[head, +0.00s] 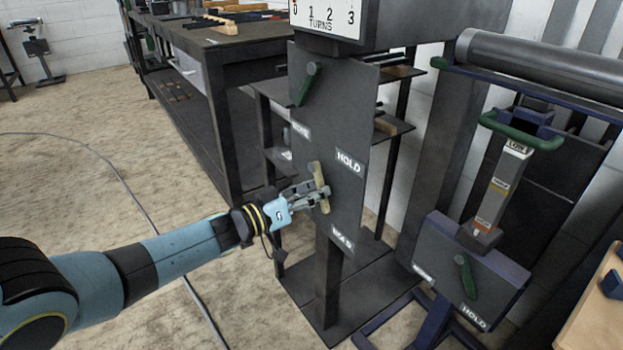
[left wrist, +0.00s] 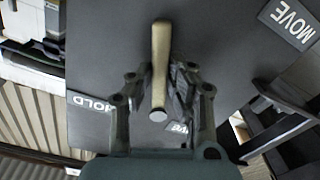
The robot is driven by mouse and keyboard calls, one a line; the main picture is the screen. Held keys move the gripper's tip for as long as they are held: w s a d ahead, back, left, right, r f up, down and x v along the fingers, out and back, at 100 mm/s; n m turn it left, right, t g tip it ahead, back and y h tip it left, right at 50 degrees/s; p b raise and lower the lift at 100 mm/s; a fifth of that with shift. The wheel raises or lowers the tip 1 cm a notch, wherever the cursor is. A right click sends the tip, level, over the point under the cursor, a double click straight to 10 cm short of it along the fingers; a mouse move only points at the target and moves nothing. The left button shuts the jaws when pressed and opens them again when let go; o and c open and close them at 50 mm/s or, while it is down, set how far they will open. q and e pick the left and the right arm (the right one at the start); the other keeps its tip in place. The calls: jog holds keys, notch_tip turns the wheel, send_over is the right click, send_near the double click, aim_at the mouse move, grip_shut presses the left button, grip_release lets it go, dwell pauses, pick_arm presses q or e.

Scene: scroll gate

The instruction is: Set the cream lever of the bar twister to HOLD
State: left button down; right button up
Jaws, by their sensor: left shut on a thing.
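The cream lever (head: 319,185) is on the dark upright plate of the bar twister (head: 345,115). It stands nearly upright in the head view, leaning slightly. My left gripper (head: 310,194) is shut on the lever from the left. My right gripper is out of view.
A green lever (head: 306,84) is higher on the same plate, under the TURNS scale (head: 325,18). To the right stands another machine with a green handle (head: 520,130) and a green lever (head: 466,277). A workbench (head: 225,45) is behind. Open floor (head: 120,180) lies to the left.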

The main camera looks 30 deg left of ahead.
pick_arm(q)
jog(key=shift+s+d+r+n+p, duration=0.15)
jog(key=shift+d+n+p, duration=0.1)
jog(key=shift+n+p, duration=0.35)
jog(key=shift+s+d+r+n+p, duration=0.1)
jog(key=shift+d+n+p, duration=0.2)
jog(key=shift+n, duration=0.4)
jog(key=c, duration=1.3)
grip_release()
jog(key=shift+s+a, duration=0.15)
jog(key=shift+s, duration=0.1)
jog(key=v, duration=1.1)
jog(key=shift+s+a, duration=0.1)
jog(key=shift+s, duration=0.1)
